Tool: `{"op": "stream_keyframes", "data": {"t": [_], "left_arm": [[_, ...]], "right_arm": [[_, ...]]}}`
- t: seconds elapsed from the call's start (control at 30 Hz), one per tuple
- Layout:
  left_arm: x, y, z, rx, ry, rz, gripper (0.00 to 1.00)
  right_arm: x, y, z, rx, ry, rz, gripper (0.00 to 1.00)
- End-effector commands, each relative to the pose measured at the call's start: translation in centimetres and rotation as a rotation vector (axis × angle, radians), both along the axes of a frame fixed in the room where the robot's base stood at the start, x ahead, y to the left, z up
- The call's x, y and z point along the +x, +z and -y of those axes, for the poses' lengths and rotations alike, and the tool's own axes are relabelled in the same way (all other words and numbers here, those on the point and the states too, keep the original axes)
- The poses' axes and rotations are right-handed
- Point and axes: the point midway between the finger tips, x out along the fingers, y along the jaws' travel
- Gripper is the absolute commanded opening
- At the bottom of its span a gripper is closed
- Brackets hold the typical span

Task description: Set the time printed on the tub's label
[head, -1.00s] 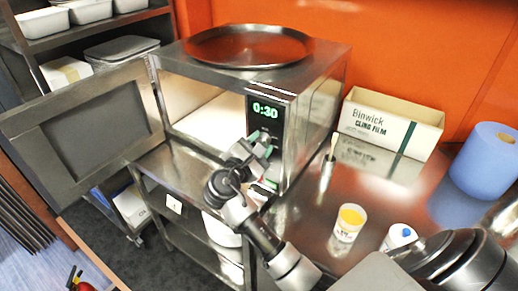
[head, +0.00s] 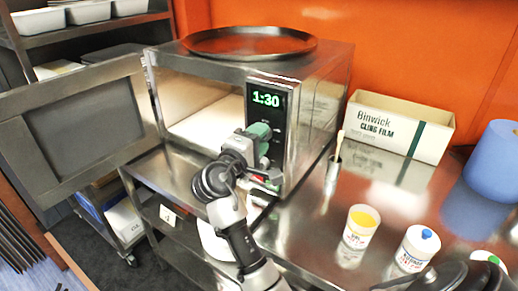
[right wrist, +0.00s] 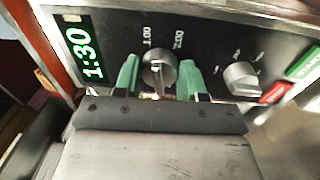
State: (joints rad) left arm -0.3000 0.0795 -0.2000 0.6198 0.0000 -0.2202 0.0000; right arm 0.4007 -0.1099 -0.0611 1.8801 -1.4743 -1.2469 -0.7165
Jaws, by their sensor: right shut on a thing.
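The steel microwave (head: 322,100) stands with its door (head: 80,125) swung open to the left. Its green display (head: 266,99) reads 1:30, as it also does in the right wrist view (right wrist: 83,52). My right gripper (head: 262,140) is at the control panel. In the right wrist view its green fingers are closed on either side of the upper round knob (right wrist: 158,66). A second knob (right wrist: 241,78) is free beside it. A small tub with yellow contents (head: 361,227) stands on the counter; its label is too small to read.
A cling film box (head: 400,125) and a blue roll (head: 495,165) are behind. A round pan (head: 250,42) lies on the microwave. Green and red buttons (right wrist: 275,93) are near the second knob.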

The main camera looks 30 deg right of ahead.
Motion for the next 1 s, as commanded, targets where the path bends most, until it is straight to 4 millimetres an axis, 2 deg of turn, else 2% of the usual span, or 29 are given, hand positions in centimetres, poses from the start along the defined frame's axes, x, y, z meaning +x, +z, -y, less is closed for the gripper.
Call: {"op": "stream_keyframes", "data": {"t": [0.03,0.3,0.9,0.93,1.0], "left_arm": [[0.0,-0.9,0.0,0.0,0.0,0.0,0.46],[0.0,-2.1,0.0,0.0,0.0,0.0,0.46],[0.0,-2.4,0.0,0.0,0.0,0.0,0.46],[0.0,-2.4,0.0,0.0,0.0,0.0,0.46],[0.0,-2.4,0.0,0.0,0.0,0.0,0.46]], "right_arm": [[0.0,-0.5,0.0,0.014,0.0,0.027,0.17],[0.0,-0.3,0.0,0.057,0.0,0.13,0.17],[0.0,-0.2,0.0,0.072,-0.001,0.162,0.17],[0.0,-0.2,0.0,0.072,-0.001,0.161,0.44],[0.0,-0.2,0.0,0.071,-0.001,0.162,0.54]]}}
